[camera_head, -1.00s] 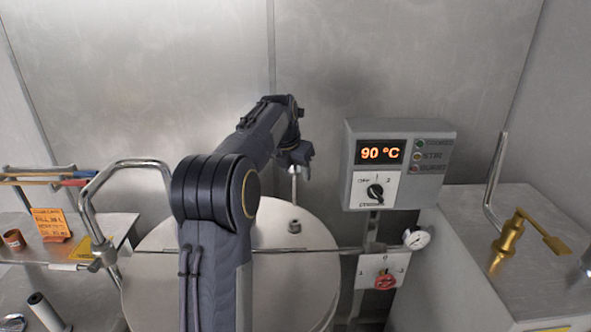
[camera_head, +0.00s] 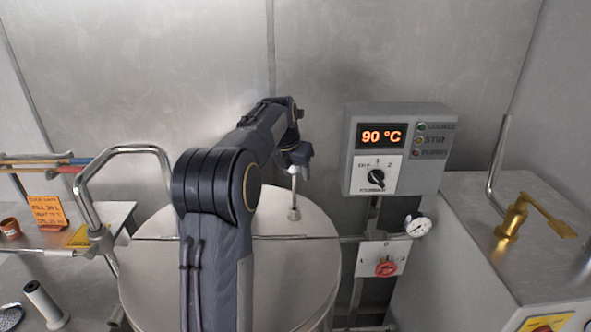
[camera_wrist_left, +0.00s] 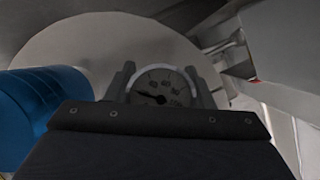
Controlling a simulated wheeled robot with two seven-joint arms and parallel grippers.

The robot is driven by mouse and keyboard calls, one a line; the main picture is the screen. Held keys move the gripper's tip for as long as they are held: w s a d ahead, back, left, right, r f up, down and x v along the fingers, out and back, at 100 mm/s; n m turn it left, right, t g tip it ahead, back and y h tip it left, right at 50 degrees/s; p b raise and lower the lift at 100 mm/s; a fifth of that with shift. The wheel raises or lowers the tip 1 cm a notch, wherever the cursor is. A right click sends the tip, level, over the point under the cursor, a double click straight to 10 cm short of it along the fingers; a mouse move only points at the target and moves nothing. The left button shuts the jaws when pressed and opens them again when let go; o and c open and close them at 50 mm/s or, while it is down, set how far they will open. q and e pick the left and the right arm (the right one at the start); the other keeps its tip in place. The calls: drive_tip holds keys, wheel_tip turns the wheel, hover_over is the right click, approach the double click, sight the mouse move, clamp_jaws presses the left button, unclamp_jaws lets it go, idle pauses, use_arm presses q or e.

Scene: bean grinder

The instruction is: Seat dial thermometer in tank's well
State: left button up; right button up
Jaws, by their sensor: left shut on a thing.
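My left gripper (camera_head: 297,162) is over the back part of the tank lid (camera_head: 315,265), shut on the dial thermometer. In the left wrist view the round dial face (camera_wrist_left: 160,88) sits between the two fingers. In the head view the thin bright thermometer stem (camera_head: 294,185) points down from the gripper. Its lower end meets the small well fitting (camera_head: 294,214) on the lid. How deep the tip is in the well cannot be told. My arm hides the left middle of the tank. My right gripper is not in view.
A control box (camera_head: 400,150) reading 90 °C is on the wall to the right. A bent tube (camera_head: 88,190) stands left. A blue cylinder (camera_wrist_left: 45,105) shows in the wrist view.

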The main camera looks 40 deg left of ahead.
sight(295, 190)
use_arm(q)
drive_tip(key=shift+f, duration=0.15)
drive_tip(key=shift+p, duration=0.4)
drive_tip(key=shift+f, duration=0.2)
idle(0.5)
drive_tip(key=shift+f+b, duration=0.45)
drive_tip(key=shift+f, duration=0.15)
drive_tip(key=shift+f, duration=0.25)
drive_tip(key=shift+f+b, duration=0.55)
drive_tip(key=shift+f, duration=0.3)
drive_tip(key=shift+f, duration=0.2)
drive_tip(key=shift+f+b, duration=0.5)
drive_tip(key=shift+f, duration=0.25)
drive_tip(key=shift+f, duration=0.45)
idle(0.3)
